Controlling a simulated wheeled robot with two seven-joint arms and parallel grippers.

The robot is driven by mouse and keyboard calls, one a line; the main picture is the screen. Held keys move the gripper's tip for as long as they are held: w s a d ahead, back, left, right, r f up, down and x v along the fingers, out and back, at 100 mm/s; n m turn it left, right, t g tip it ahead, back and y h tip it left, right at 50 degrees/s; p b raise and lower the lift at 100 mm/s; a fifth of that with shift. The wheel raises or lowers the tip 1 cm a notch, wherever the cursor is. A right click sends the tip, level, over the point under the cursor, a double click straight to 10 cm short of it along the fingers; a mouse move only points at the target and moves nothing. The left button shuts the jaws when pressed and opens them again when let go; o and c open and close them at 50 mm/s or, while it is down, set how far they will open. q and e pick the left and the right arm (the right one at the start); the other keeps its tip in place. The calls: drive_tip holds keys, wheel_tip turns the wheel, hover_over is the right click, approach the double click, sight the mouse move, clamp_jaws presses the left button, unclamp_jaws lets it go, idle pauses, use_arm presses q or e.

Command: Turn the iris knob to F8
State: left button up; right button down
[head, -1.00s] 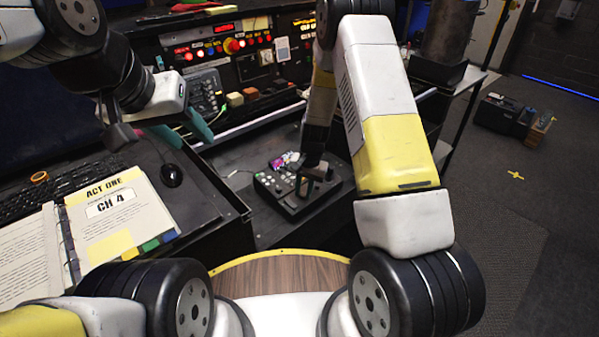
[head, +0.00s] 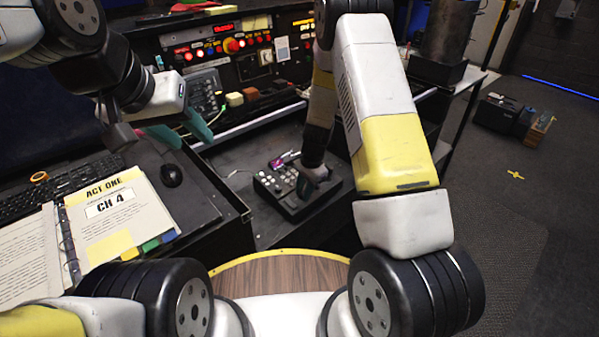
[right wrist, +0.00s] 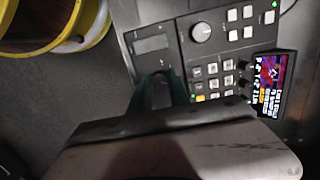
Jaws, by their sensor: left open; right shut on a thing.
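The control box (head: 290,205) sits on the low dark shelf in the head view, with several pale keys and a small coloured screen. In the right wrist view the same box shows a round silver dial (right wrist: 201,32), square keys and the lit screen (right wrist: 272,82). My right gripper (head: 318,176) points down at the box's right part. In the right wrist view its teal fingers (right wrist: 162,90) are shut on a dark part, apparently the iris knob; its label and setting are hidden. My left gripper (head: 185,132) is open and empty above the desk at left.
An open binder (head: 120,215) marked ACT ONE, CH 4, a keyboard and a mouse (head: 171,175) lie on the left desk. A console (head: 235,60) with lit buttons stands behind. A metal rail (head: 250,124) crosses between console and box.

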drive_tip(key=shift+a, duration=0.1)
drive_tip(key=c, duration=1.2)
unclamp_jaws()
drive_tip(key=shift+c, duration=0.2)
wheel_tip(320, 180, up, 8)
drive_tip(key=d, duration=0.1)
drive_tip(key=shift+s+f, duration=0.15)
drive_tip(key=shift+s, duration=0.15)
drive_tip(key=shift+d, duration=0.1)
